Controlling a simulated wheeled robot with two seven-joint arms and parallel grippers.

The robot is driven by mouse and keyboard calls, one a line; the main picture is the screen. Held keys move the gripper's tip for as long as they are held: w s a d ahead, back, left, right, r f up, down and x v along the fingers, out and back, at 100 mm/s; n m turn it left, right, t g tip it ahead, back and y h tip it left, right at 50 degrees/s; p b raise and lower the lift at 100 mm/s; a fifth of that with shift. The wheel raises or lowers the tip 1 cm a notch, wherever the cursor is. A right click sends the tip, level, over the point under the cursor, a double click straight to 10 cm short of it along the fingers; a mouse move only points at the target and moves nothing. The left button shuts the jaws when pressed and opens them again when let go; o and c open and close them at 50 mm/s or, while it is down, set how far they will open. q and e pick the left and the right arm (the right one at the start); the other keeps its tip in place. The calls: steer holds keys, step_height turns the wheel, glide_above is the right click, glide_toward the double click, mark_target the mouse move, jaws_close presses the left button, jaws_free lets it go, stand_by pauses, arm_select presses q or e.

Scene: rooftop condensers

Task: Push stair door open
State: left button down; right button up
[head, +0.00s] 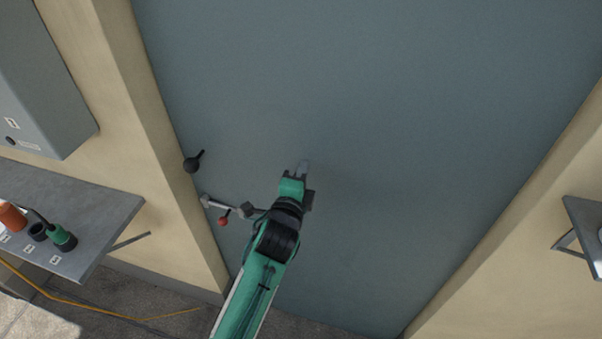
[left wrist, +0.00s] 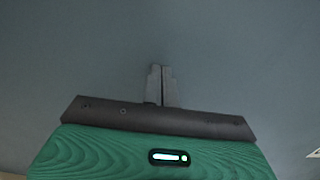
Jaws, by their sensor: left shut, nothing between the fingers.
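The stair door (head: 400,120) is a large grey-blue panel that fills the middle of the head view. It sits in a beige frame and looks closed. My left gripper (head: 304,166) is in front of the door, right of its handle hardware, with fingers shut and empty. In the left wrist view the shut fingers (left wrist: 161,85) point at the plain door surface (left wrist: 240,50); I cannot tell whether they touch it. A dark knob (head: 192,164) and a grey lever (head: 222,204) with a red-tipped part (head: 224,217) are at the door's left edge. My right gripper is not in view.
A grey shelf (head: 100,215) at the left holds an orange item (head: 12,217) and a green-and-black tool (head: 62,237). A grey wall cabinet (head: 40,80) hangs above it. A yellow cable (head: 90,308) lies on the floor. Another shelf (head: 582,232) juts out at the right.

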mark_target(309, 158)
arm_select(q)
steer(key=x, duration=0.3)
steer(key=shift+w+d, duration=0.2)
steer(key=shift+d, duration=0.05)
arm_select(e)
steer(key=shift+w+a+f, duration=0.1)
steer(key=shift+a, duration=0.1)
arm_select(q)
steer(key=shift+w, duration=0.1)
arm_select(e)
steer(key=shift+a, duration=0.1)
arm_select(q)
steer(key=shift+w+d+r, duration=0.15)
steer(key=shift+w+r, duration=0.05)
steer(key=shift+w, duration=0.15)
steer(key=x, duration=0.2)
steer(key=shift+w+d+f+b, duration=0.15)
steer(key=shift+w+d+b, duration=0.1)
steer(key=shift+b, duration=0.1)
steer(key=shift+w+d, duration=0.15)
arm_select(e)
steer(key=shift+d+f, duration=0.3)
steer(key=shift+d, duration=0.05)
